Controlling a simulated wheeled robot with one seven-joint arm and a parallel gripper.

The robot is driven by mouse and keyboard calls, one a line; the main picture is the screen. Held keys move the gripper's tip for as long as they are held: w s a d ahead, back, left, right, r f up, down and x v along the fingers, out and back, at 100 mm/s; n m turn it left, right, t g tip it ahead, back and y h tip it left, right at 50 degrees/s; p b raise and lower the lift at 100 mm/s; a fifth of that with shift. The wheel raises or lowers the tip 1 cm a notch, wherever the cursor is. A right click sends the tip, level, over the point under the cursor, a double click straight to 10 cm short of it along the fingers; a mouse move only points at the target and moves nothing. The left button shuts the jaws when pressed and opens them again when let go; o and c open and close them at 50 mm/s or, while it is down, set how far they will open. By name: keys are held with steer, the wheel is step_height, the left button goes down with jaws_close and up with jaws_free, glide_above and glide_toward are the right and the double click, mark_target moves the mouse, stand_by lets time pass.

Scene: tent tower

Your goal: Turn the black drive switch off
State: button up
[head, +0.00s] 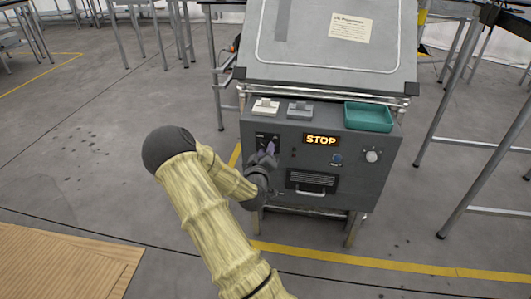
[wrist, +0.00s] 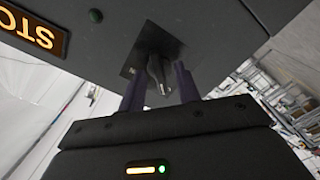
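The black drive switch (wrist: 156,68) is a small dark lever on a dark plate in the wrist view. In the head view its labelled plate (head: 261,137) is on the upper left of the grey control box (head: 378,157), and my gripper hides most of it. My gripper (head: 268,149) is at the plate. In the wrist view my gripper (wrist: 160,84) has its two purple fingers apart, one on each side of the lever. Gaps show beside the lever, so it is not clamped. The lever's exact setting is hard to tell.
A lit STOP sign (head: 321,140) is right of the switch. A blue button (head: 336,159) and a round knob (head: 372,155) are farther right. A teal tray (head: 369,117) and two rocker pieces (head: 299,110) sit on the ledge. Metal table legs stand on both sides.

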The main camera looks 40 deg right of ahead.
steer(key=p+v, duration=0.8)
steer(key=v, duration=0.9)
steer(key=shift+s+a+p, duration=0.2)
steer(key=shift+p, duration=0.2)
